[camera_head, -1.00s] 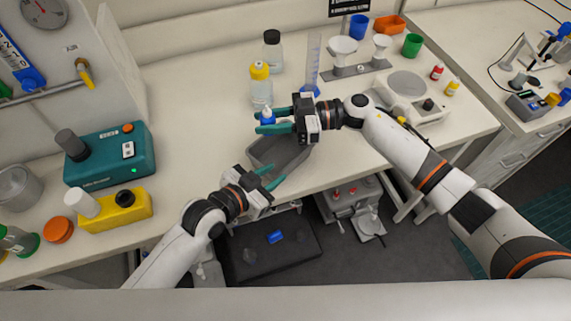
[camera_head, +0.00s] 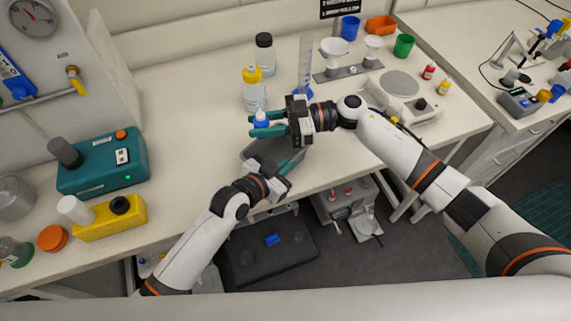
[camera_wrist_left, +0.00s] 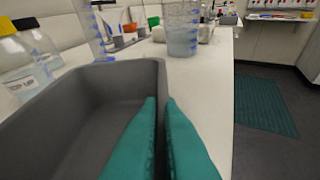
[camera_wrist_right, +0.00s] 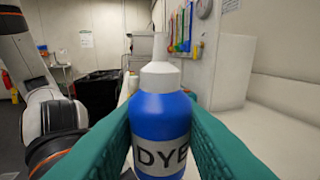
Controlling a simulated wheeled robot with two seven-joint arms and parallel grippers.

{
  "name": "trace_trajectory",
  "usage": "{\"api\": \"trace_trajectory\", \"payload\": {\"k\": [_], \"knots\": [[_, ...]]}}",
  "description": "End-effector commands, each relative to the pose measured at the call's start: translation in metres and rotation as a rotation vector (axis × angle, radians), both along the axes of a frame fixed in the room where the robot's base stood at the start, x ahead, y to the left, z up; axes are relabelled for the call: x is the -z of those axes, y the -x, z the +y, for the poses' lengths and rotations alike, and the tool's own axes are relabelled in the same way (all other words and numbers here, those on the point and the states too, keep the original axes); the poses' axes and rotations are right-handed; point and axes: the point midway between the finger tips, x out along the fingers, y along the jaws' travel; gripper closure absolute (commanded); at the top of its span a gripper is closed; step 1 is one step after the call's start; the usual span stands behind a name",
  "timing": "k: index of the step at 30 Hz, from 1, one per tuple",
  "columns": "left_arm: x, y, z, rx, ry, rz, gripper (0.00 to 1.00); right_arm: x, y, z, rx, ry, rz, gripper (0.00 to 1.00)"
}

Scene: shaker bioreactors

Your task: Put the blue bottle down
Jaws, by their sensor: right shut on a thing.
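The blue bottle (camera_wrist_right: 160,118) has a white top and a "DYE" label. It is upright between the teal fingers of my right gripper (camera_head: 252,124), which is shut on it. In the head view the bottle (camera_head: 261,118) shows near the far side of the grey tray (camera_head: 252,158); whether it touches anything beneath is hidden. My left gripper (camera_head: 292,163) is at the tray's right side. In the left wrist view its fingers (camera_wrist_left: 161,100) are close together with a narrow gap at the tray's wall (camera_wrist_left: 155,72); I cannot tell whether they grip it.
A yellow-capped bottle (camera_head: 254,96), a black-capped bottle (camera_head: 265,58) and a measuring cylinder (camera_head: 305,70) stand behind the tray. A scale (camera_head: 400,90) is to the right. A teal device (camera_head: 105,165) and a yellow block (camera_head: 105,222) stand left. Bench between them and the tray is clear.

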Motion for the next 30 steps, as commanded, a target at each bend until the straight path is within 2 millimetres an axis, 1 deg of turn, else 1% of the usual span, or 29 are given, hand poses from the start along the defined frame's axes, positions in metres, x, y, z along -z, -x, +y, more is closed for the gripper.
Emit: {"api": "trace_trajectory", "payload": {"k": [8, 14, 16, 19, 24, 30], "knots": [[0.0, 0.0, 0.0, 0.0, 0.0, 0.0, 1.0, -0.001, -0.002, -0.003, 0.026, 0.003, -0.002, 0.89], [0.0, 0.0, 0.0, 0.0, -0.001, 0.001, 1.0, -0.008, -0.016, -0.018, 0.18, 0.008, -0.004, 0.89], [0.0, 0.0, 0.0, 0.0, -0.001, 0.001, 1.0, -0.006, -0.019, -0.021, 0.217, 0.007, -0.002, 0.89], [0.0, 0.0, 0.0, 0.0, -0.001, 0.001, 1.0, 0.007, -0.021, -0.023, 0.241, 0.005, 0.003, 0.89], [0.0, 0.0, 0.0, 0.0, 0.0, 0.0, 1.0, 0.038, -0.021, -0.022, 0.242, 0.003, 0.004, 0.89], [0.0, 0.0, 0.0, 0.0, -0.001, 0.001, 1.0, 0.058, -0.021, -0.022, 0.24, 0.004, 0.002, 0.89]]}}
